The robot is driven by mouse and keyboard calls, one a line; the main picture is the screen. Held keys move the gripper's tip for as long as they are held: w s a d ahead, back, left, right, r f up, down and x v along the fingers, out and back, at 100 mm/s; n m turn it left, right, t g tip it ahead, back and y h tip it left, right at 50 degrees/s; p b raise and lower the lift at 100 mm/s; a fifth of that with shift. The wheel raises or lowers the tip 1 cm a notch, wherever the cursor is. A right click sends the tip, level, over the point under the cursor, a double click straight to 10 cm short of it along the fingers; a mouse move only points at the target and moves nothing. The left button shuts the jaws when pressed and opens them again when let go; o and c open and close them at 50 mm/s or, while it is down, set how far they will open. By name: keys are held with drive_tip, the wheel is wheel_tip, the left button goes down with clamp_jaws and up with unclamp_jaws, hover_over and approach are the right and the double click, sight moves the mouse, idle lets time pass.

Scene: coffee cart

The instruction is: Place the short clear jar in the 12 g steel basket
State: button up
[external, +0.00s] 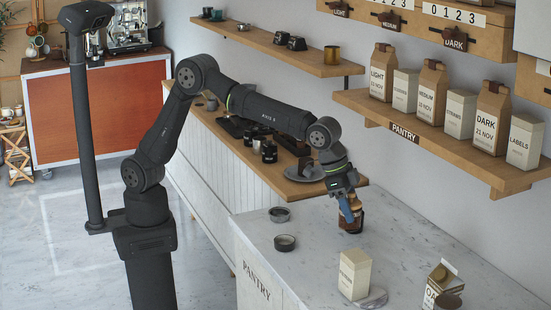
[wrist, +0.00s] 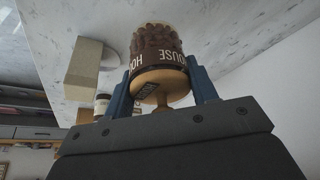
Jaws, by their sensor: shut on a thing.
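A jar with dark brown contents (external: 349,219) is in my gripper above the pale marble counter; I cannot tell if its base touches the counter. In the wrist view the jar (wrist: 156,55) has a brown band lettered HOUSE and a wooden lid with a knob facing the camera. My gripper (external: 349,208) points down, its blue fingers shut on the jar's sides; they also show in the wrist view (wrist: 163,88). Two small round steel baskets, one farther (external: 279,214) and one nearer (external: 285,242), sit left of the jar. I cannot read any gram marking on them.
A cream box (external: 355,274) stands in front of the jar beside a round marble disc (external: 374,298). A milk-type carton (external: 442,284) stands at the lower right. A wall shelf (external: 450,145) with bags and boxes is behind. Counter between baskets and jar is clear.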

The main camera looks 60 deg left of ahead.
drive_tip(key=s+a+r, duration=0.2)
drive_tip(key=s+a, duration=0.6)
drive_tip(key=a, duration=0.4)
drive_tip(key=s+a+r, duration=0.1)
drive_tip(key=s+a, duration=0.8)
drive_tip(key=a, duration=0.4)
drive_tip(key=shift+w+a+f, duration=0.8)
drive_tip(key=shift+w+f, duration=1)
drive_tip(key=shift+w+a+f, duration=0.75)
drive_tip(key=shift+w+f, duration=1)
drive_tip(key=shift+f, duration=0.05)
drive_tip(key=shift+w+a+f, duration=0.8)
drive_tip(key=shift+w+f, duration=1)
drive_tip(key=shift+f, duration=0.2)
drive_tip(key=o, duration=1.1)
